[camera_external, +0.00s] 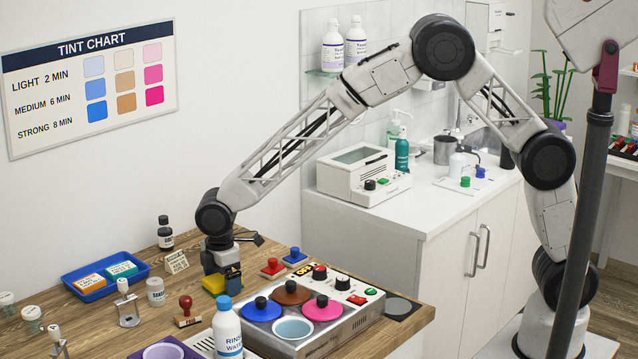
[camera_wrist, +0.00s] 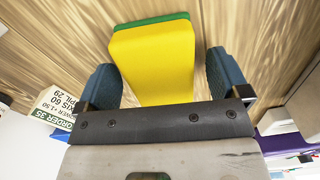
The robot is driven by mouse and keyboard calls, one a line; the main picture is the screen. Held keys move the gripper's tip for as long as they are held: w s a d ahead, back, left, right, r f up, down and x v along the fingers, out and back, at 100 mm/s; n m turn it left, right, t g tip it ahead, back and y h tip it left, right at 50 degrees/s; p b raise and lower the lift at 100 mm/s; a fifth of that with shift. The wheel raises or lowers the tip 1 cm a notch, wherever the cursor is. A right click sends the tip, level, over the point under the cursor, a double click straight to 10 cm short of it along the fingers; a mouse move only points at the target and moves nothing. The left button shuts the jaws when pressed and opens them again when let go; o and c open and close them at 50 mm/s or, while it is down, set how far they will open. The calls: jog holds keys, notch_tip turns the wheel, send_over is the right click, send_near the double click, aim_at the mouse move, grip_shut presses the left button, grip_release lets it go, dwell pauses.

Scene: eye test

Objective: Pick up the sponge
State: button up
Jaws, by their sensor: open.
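The sponge (camera_external: 212,285) is a yellow block lying on the wooden table, partly hidden by my gripper in the external view. In the wrist view the sponge (camera_wrist: 155,52) shows a yellow face with a green layer along its far edge. My gripper (camera_external: 222,272) points down at the sponge. Its two blue-grey fingers (camera_wrist: 164,72) are open, one on each side of the sponge's near part. A gap shows at the right finger; the left finger is very close to the sponge, and I cannot tell if it touches.
A metal warmer (camera_external: 345,328) with coloured lids and a blue-capped bottle (camera_external: 227,330) stand in front and to the right. A blue tray (camera_external: 85,290), a white jar (camera_external: 156,292), a dark bottle (camera_external: 165,236), a card (camera_external: 176,263) and a red-handled stamp (camera_external: 186,308) are near the sponge.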

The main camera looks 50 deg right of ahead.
aim_at(222, 277)
dwell(0.3)
jog(key=c, duration=1)
jog(key=shift+r, duration=0.1)
jog(key=shift+r, duration=4.95)
